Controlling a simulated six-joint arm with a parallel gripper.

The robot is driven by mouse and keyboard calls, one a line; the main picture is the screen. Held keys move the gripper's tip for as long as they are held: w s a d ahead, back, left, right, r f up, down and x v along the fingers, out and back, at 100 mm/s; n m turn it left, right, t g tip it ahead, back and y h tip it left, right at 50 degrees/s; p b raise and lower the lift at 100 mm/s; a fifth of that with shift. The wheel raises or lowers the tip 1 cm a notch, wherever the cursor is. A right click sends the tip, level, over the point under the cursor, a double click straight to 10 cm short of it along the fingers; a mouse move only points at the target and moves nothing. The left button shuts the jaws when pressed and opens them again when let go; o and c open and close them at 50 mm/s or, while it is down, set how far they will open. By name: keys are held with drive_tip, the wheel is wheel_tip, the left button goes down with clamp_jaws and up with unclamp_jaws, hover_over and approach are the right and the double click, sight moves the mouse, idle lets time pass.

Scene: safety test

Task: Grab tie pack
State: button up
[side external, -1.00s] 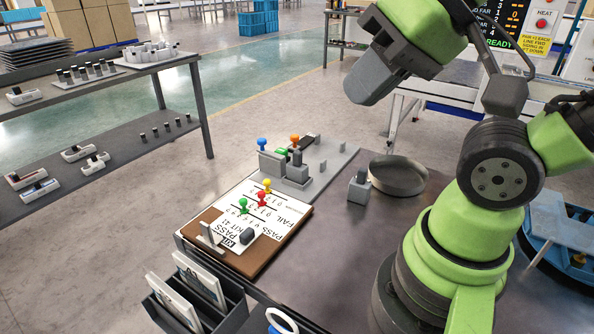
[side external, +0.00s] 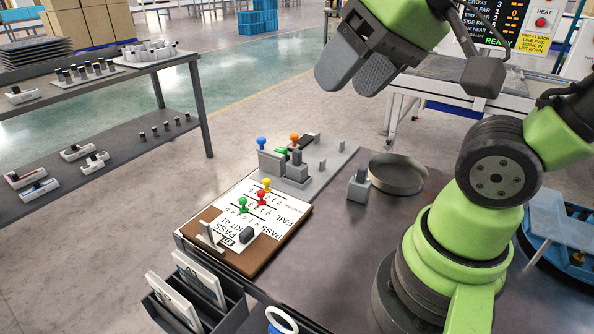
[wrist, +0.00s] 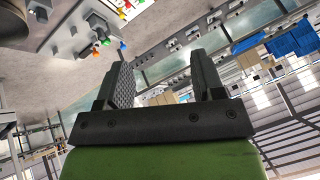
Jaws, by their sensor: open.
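I cannot tell which thing is the tie pack; nothing in view is clearly one. My gripper (side external: 355,80) is open and empty, high above the back of the dark work table (side external: 330,255). In the wrist view my gripper (wrist: 165,75) shows two textured fingers spread apart with nothing between them. A brown clipboard (side external: 267,255) with a white PASS/FAIL sheet (side external: 237,213) lies at the table's left edge, well below my gripper.
A grey fixture (side external: 324,172) with pegs and blocks stands behind the clipboard. A round grey dish (side external: 398,174) and a small grey block (side external: 359,186) sit to its right. A card rack (side external: 225,300) is at the front left. A shelf (side external: 120,145) stands across the aisle.

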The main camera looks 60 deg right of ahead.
drive_tip(key=w+d+n+g+h, duration=0.15)
drive_tip(key=w+d, duration=0.25)
drive_tip(key=w, duration=0.4)
drive_tip(key=n+g, duration=0.2)
drive_tip(key=g, duration=0.3)
hover_over(297, 151)
drive_tip(key=a, duration=0.1)
wheel_tip(297, 151, down, 16)
drive_tip(key=f, duration=0.3)
drive_tip(key=d+f, duration=0.1)
drive_tip(key=f, duration=0.1)
drive_tip(key=shift+w+f, duration=0.15)
drive_tip(key=shift+f, duration=0.15)
wheel_tip(297, 151, down, 6)
drive_tip(key=shift+r, duration=0.1)
drive_tip(key=c, duration=1)
